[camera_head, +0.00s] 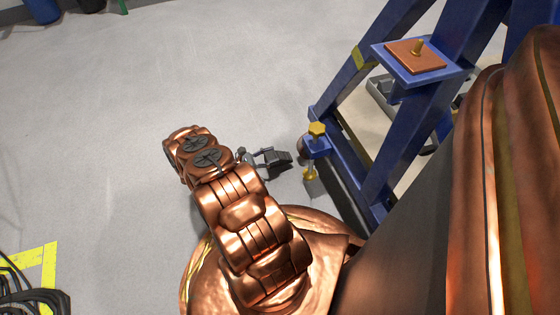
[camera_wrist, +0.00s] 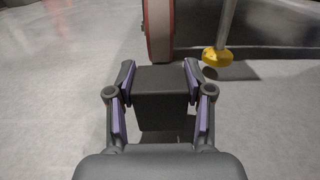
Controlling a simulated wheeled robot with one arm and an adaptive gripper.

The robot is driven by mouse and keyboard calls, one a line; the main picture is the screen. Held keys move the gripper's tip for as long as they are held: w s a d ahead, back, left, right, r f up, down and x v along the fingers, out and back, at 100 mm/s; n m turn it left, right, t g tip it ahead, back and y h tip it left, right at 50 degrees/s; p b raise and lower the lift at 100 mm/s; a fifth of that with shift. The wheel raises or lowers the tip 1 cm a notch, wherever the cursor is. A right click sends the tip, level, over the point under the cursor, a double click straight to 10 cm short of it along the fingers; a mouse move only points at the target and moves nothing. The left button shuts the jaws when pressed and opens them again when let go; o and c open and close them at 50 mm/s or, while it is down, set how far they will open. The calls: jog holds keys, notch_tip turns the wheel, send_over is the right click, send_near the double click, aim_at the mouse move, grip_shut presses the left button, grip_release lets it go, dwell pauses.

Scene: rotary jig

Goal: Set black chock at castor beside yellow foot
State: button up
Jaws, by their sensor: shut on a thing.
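The black chock (camera_wrist: 162,98) sits between the fingers of my gripper (camera_wrist: 160,82) in the wrist view, with purple pads on both sides of it. In the head view my gripper (camera_head: 274,158) reaches right from my copper arm, with the dark chock (camera_head: 281,159) at its tip. The castor wheel (camera_wrist: 158,30), with a reddish rim, stands straight ahead beyond the chock; whether they touch I cannot tell. The yellow foot (camera_wrist: 217,57) is right of the wheel, on a metal rod. In the head view the castor (camera_head: 306,148) is partly hidden beside the yellow foot (camera_head: 310,174).
A blue frame (camera_head: 350,165) rises right of the castor, with a yellow knob (camera_head: 317,128) above the foot. An orange plate (camera_head: 415,55) sits on the frame. Black cables (camera_head: 32,298) lie by yellow floor tape (camera_head: 48,268) at lower left.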

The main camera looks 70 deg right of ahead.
aim_at(286, 156)
jog(key=shift+f, duration=0.8)
jog(key=b+x, duration=0.1)
jog(key=x, duration=0.3)
jog(key=shift+b, duration=0.4)
jog(key=shift+f+b, duration=0.4)
jog(key=shift+f, duration=0.1)
jog(key=shift+f, duration=0.15)
jog(key=o, duration=1.4)
